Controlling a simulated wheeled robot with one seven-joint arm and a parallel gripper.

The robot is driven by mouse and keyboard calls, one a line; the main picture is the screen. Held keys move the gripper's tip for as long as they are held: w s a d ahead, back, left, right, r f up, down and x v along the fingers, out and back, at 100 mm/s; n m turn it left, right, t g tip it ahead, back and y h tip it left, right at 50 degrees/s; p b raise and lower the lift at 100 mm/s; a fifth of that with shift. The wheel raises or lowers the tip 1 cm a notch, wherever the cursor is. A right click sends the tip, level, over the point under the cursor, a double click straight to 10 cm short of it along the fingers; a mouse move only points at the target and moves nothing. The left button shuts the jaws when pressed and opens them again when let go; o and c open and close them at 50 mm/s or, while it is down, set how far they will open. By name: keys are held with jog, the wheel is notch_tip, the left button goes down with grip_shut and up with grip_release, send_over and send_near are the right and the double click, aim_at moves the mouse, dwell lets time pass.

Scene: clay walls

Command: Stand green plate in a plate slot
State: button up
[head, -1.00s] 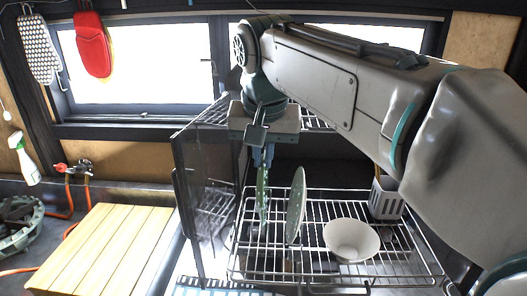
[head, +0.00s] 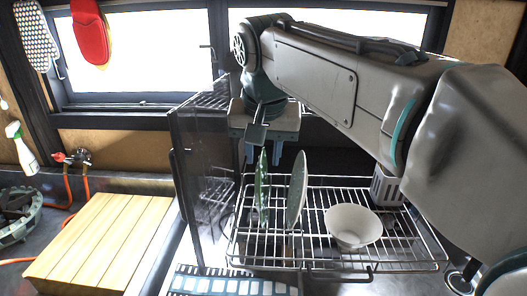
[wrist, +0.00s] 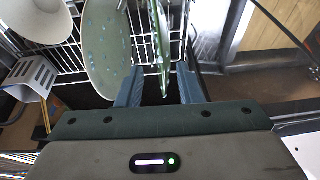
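The green plate (head: 262,190) stands on edge, near upright, in the wire dish rack (head: 330,266), at its left part. My gripper (head: 264,156) is just above it, with its fingers spread either side of the plate's top edge. In the wrist view the plate (wrist: 160,48) shows as a thin green edge between the two fingers of my gripper (wrist: 160,88), with a gap to each finger. A pale speckled plate (head: 297,190) stands upright just right of it; it also shows in the wrist view (wrist: 103,48). The plate's lower contact with the wires is hard to make out.
A white bowl (head: 352,226) sits in the rack to the right, with a white utensil holder (head: 386,187) behind it. A dark glass-like panel (head: 203,190) stands close on the left. A wooden board (head: 100,240) lies further left. A blue-patterned cloth (head: 225,282) lies in front.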

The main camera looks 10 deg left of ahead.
jog(key=shift+r, duration=0.1)
jog(key=a+p+v, duration=0.1)
jog(key=v, duration=1.2)
jog(key=shift+d+r, duration=0.35)
jog(key=shift+d, duration=0.1)
jog(key=shift+s, duration=0.1)
